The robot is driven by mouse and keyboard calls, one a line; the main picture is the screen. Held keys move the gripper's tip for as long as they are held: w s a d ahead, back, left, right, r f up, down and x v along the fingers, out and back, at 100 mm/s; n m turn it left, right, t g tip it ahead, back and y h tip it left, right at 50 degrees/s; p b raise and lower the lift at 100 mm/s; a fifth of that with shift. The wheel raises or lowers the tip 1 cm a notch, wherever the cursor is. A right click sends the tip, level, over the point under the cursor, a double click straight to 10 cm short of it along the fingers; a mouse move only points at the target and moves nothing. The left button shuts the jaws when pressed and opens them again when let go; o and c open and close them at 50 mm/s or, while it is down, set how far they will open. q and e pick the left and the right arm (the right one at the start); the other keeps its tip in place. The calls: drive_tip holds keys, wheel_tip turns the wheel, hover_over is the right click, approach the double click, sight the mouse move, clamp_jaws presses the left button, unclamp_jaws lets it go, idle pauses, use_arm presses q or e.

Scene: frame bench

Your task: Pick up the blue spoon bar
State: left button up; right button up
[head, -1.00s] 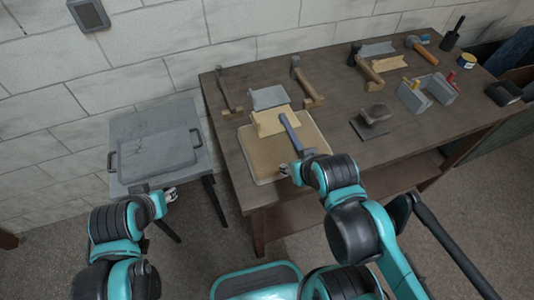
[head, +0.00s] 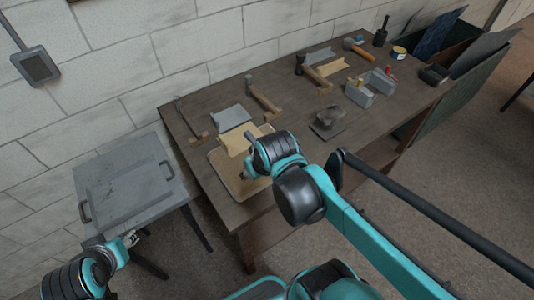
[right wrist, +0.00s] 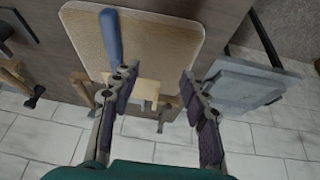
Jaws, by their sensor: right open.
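The blue spoon bar (right wrist: 110,36) lies over the tan tray (right wrist: 170,35) in the right wrist view. Its near end is covered by my left-hand finger in that view. In the head view only one end of the bar (head: 250,139) shows, past my right arm. My right gripper (right wrist: 158,75) is open above the tray and the yellowish block (right wrist: 145,90), with nothing between its fingers; the bar is at its left finger, touching or not I cannot tell. In the head view my left gripper (head: 132,238) is by the grey side table, its jaws too small to judge.
The grey side table (head: 155,205) holds a handled tray.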

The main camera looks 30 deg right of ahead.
drive_tip(key=w+d+g+p, duration=0.1)
drive_tip(key=w+d+p, duration=0.1)
drive_tip(key=p, duration=0.2)
drive_tip(key=w+d+g+p, duration=0.2)
drive_tip(key=w+d+p, duration=0.1)
drive_tip(key=p, duration=0.1)
drive_tip(key=w+d+g+p, duration=0.2)
drive_tip(key=d+p, duration=0.1)
drive_tip(key=p, duration=0.1)
drive_tip(key=shift+w+d+r+n, duration=0.1)
drive_tip(key=shift+w+d+n, duration=0.05)
drive_tip(key=shift+n, duration=0.15)
drive_tip(key=shift+d+f, duration=0.15)
drive_tip(key=shift+f, duration=0.5)
drive_tip(key=f, duration=0.5)
drive_tip(key=w+f, duration=0.1)
drive_tip(key=f, duration=0.1)
drive_tip(key=shift+f+b, duration=0.25)
drive_tip(key=shift+b, duration=0.15)
clamp_jaws()
